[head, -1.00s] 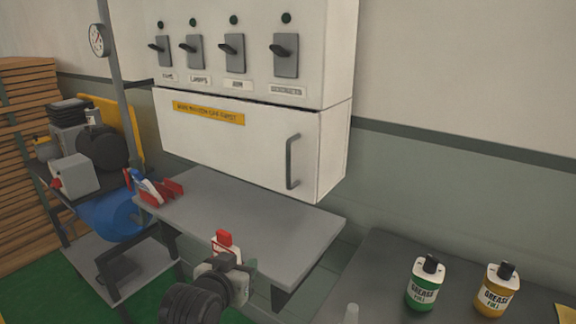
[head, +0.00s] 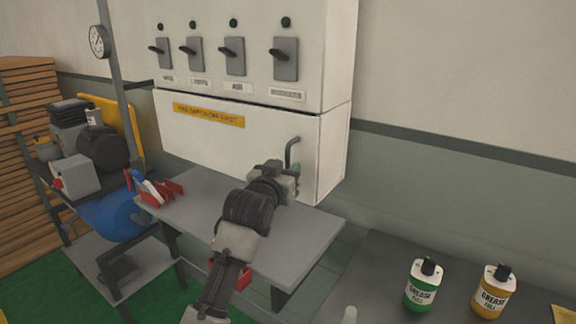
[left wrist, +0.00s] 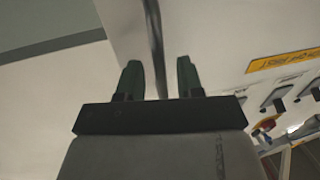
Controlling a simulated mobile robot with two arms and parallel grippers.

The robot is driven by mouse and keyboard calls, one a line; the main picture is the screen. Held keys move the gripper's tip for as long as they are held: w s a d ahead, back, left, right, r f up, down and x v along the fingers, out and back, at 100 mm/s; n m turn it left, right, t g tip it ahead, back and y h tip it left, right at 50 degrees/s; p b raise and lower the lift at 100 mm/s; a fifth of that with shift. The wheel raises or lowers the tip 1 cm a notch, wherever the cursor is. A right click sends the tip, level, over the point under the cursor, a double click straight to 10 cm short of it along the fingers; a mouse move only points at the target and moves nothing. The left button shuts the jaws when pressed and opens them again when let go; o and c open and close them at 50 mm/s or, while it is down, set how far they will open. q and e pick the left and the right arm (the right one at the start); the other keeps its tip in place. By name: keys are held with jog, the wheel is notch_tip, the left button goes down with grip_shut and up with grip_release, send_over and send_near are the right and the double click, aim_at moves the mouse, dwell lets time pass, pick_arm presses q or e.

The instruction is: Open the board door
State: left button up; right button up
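The board door (head: 205,145) is the white lower panel of the wall cabinet, with a yellow label at its top left. It looks closed. Its grey bar handle (head: 289,150) stands upright near the right edge; its lower part is hidden behind my left gripper (head: 295,175). In the left wrist view the dark handle bar (left wrist: 155,45) runs between the two green fingertips of my left gripper (left wrist: 159,78). The fingers are apart, with a gap on each side of the bar. My right gripper is not in view.
A grey shelf (head: 210,205) sits below the door, with a red holder (head: 172,191) at its left end. A red item (head: 243,277) is partly hidden behind my arm. Green (head: 421,290) and yellow (head: 494,293) grease bottles stand on the right bench. Switches are above the door.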

pick_arm(q)
jog(key=shift+x, duration=0.75)
jog(key=shift+c, duration=0.2)
grip_shut()
